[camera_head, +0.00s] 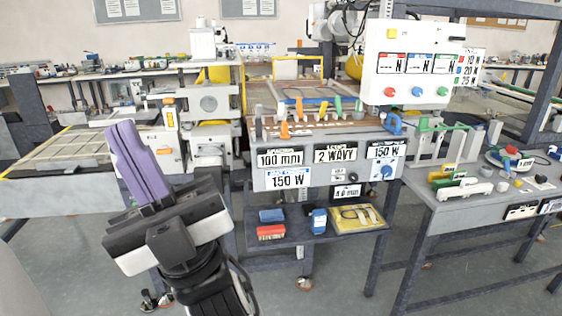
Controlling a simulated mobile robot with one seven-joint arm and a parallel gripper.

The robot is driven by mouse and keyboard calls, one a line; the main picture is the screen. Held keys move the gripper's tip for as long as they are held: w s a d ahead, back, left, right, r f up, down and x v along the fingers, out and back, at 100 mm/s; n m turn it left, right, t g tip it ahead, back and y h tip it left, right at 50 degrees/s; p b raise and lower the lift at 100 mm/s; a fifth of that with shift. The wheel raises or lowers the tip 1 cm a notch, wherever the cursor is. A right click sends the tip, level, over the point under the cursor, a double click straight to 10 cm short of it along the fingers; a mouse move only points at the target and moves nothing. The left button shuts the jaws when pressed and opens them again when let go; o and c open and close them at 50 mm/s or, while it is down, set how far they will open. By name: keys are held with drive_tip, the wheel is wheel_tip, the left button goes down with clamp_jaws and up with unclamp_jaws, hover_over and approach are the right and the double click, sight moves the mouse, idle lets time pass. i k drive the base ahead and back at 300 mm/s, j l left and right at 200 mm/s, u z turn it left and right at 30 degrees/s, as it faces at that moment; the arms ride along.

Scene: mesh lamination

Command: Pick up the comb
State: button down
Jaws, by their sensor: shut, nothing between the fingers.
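My gripper (123,130) has purple fingers pointing up and to the left, pressed together with nothing between them. It is at the left of the view, in front of the machines and apart from the benches. I cannot make out a comb for certain. Small coloured tools (284,130), orange and green among them, stand along the top of the middle machine, to the right of my gripper. They are too small to tell whether one is a comb.
The grey table (440,208) at right holds several small parts and a white handled piece (464,189). A low shelf (297,237) carries a red box (271,232), blue items and a yellow tray (383,224). Open floor lies in front.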

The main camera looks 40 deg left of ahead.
sight(468, 185)
drive_tip(key=i+j+z, duration=0.15)
drive_tip(key=z, duration=0.2)
drive_tip(key=i+j+z, duration=0.15)
drive_tip(key=z, duration=0.2)
drive_tip(key=i+j+z, duration=0.1)
drive_tip(key=j+z, duration=0.25)
drive_tip(key=i+j+z, duration=0.1)
drive_tip(key=j, duration=0.2)
drive_tip(key=i+j+z, duration=0.1)
drive_tip(key=j, duration=0.2)
drive_tip(key=i+j+z, duration=0.15)
drive_tip(key=j, duration=0.15)
drive_tip(key=i+j, duration=0.1)
drive_tip(key=j, duration=0.45)
drive_tip(key=i+j, duration=0.1)
drive_tip(key=j, duration=0.4)
drive_tip(key=i+j, duration=0.5)
drive_tip(key=i+l+z, duration=0.05)
drive_tip(key=i, duration=0.05)
